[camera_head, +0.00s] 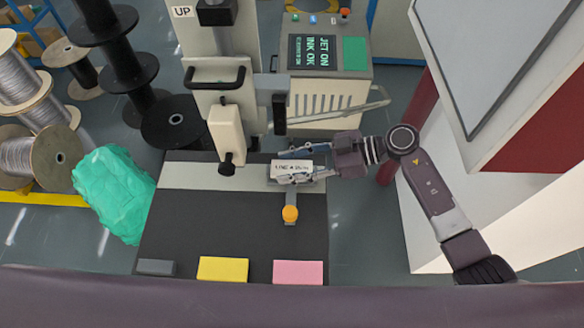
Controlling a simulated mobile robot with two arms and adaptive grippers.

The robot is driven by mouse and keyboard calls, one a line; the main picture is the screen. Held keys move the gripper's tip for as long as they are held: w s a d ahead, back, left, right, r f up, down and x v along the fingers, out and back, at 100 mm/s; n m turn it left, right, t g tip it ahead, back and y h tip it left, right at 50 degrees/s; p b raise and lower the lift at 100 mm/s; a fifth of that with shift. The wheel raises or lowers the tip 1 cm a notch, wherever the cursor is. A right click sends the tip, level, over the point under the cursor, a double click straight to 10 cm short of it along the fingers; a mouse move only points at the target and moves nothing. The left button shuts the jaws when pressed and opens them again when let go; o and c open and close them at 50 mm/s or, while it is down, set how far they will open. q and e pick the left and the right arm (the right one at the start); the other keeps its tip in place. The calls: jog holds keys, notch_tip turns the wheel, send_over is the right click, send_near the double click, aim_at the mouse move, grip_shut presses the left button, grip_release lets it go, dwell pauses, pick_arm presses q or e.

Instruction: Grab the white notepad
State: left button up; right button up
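A small white block with black lettering (292,166), which looks like the white notepad, is at the back right of the dark work surface (228,228). My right gripper (297,166) reaches in from the right, with one finger along the block's far edge and one across its near edge. The fingers are apart with the block between them. I cannot tell whether they press on it or whether it is lifted. A yellow pad (223,269) and a pink pad (298,272) lie along the near edge. My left gripper is not in view.
An orange knob (290,213) on a grey bracket stands just in front of the white block. A machine column (222,95) rises behind to the left. A grey item (156,267) lies at the near left corner. The surface's middle is clear.

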jog(key=c, duration=0.7)
jog(key=shift+c, duration=0.2)
jog(key=shift+r, duration=0.1)
